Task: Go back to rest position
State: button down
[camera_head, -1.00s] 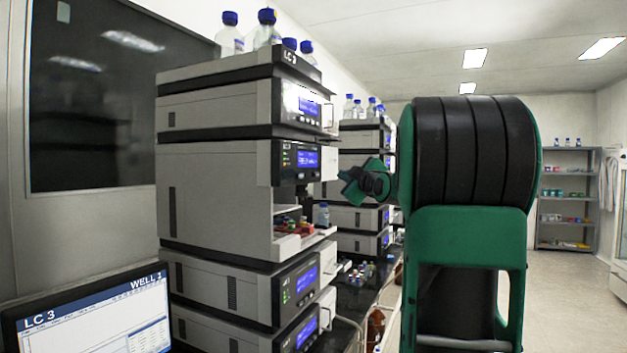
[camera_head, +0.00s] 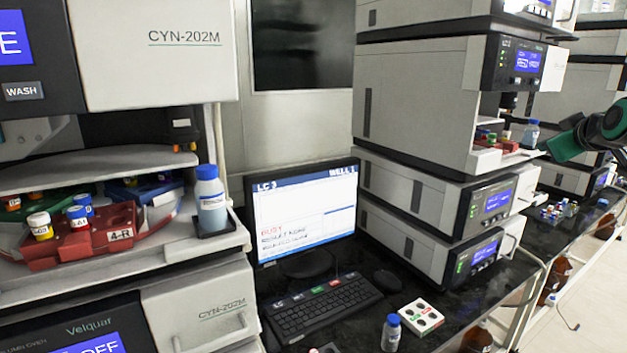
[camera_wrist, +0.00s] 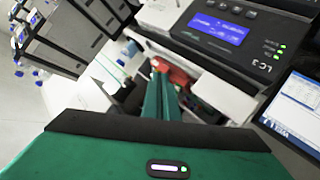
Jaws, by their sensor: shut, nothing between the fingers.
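My gripper (camera_head: 563,146) is at the right edge of the head view, green and dark, in front of the right column stack (camera_head: 410,105). It is apart from the open sample tray (camera_head: 488,158) of that stack. In the wrist view my gripper's green fingers (camera_wrist: 160,80) are together and hold nothing. Beyond them lie the tray's red rack (camera_wrist: 178,76) and the LC 3 front panel (camera_wrist: 225,30). Most of my arm is outside the head view.
A near stack at left has an open tray with a red 4-R rack (camera_head: 100,240) and a blue-capped bottle (camera_head: 209,200). A monitor (camera_head: 305,210), keyboard (camera_head: 318,305) and white button box (camera_head: 416,316) stand on the dark bench. Open floor (camera_head: 585,265) lies at right.

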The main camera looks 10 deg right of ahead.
jog(key=s+a+f+m+g+y, duration=0.2)
jog(key=s+a+f+m+g, duration=0.15)
jog(key=s+a+f, duration=0.6)
jog(key=s+a+f+m+g+y, duration=0.2)
jog(key=s+a+f+g, duration=0.4)
jog(key=s+f, duration=0.5)
jog(key=s+a+f+m+g, duration=0.1)
jog(key=s+a+f, duration=0.2)
jog(key=s, duration=0.2)
jog(key=s+a+f+m+g+y, duration=0.1)
jog(key=s+a+f+m+g, duration=0.1)
jog(key=s, duration=0.4)
jog(key=a+f, duration=0.1)
jog(key=a, duration=0.1)
jog(key=shift+a+f+y, duration=0.3)
jog(key=shift+w+f+g, duration=0.25)
jog(key=shift+w, duration=0.3)
